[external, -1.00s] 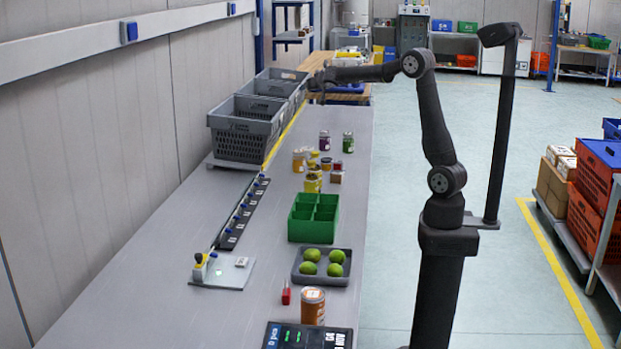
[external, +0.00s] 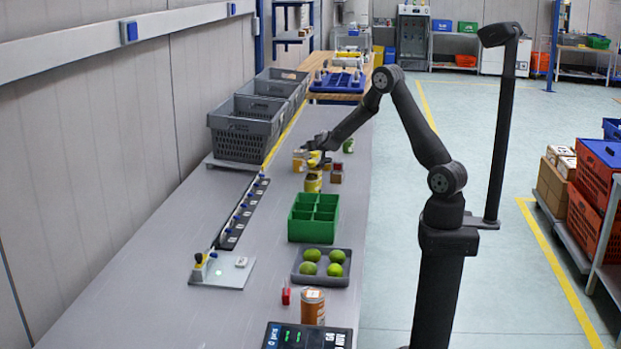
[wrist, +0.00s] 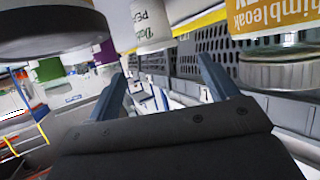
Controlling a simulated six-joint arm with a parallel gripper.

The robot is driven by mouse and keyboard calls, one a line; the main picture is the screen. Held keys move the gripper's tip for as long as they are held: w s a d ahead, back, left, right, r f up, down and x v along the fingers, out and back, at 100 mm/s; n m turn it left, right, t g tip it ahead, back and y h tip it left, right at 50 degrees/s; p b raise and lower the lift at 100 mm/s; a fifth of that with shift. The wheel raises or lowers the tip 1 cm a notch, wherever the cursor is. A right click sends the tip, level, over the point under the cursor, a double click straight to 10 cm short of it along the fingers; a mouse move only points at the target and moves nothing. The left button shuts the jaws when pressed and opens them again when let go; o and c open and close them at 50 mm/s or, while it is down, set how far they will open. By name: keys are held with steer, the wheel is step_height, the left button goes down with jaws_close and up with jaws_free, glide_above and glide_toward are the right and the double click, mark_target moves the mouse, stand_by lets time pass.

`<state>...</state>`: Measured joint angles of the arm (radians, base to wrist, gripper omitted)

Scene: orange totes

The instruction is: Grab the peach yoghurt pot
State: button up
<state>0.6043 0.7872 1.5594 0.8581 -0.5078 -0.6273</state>
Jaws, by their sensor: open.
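In the wrist view a white pot (wrist: 151,26) with partly cut-off lettering that starts "PE" shows at the top middle; it appears to be the peach yoghurt pot. My gripper (wrist: 165,84) is open, its two fingers apart and nothing between them. The pot is ahead of and above the finger gap in that picture, not touching. In the external view my gripper (external: 316,152) is low over the jar cluster at the far part of the grey bench. It hides part of the cluster, so I cannot make out the pot clearly there.
An orange-labelled jar (wrist: 272,62) is close on the right in the wrist view; a dark-based jar (wrist: 50,24) is close on the left. A purple jar (wrist: 105,52) stands farther off. A green divided box (external: 314,217) and grey crates (external: 246,130) are nearby.

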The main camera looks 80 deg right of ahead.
mark_target(308, 155)
steer(key=shift+w+d+f, duration=0.1)
steer(key=shift+d+f, duration=0.05)
steer(key=shift+f, duration=0.65)
steer(key=shift+r+x, duration=0.2)
steer(key=shift+x, duration=3.35)
steer(key=shift+d, duration=0.2)
steer(key=c, duration=1.1)
steer(key=shift+r, duration=0.15)
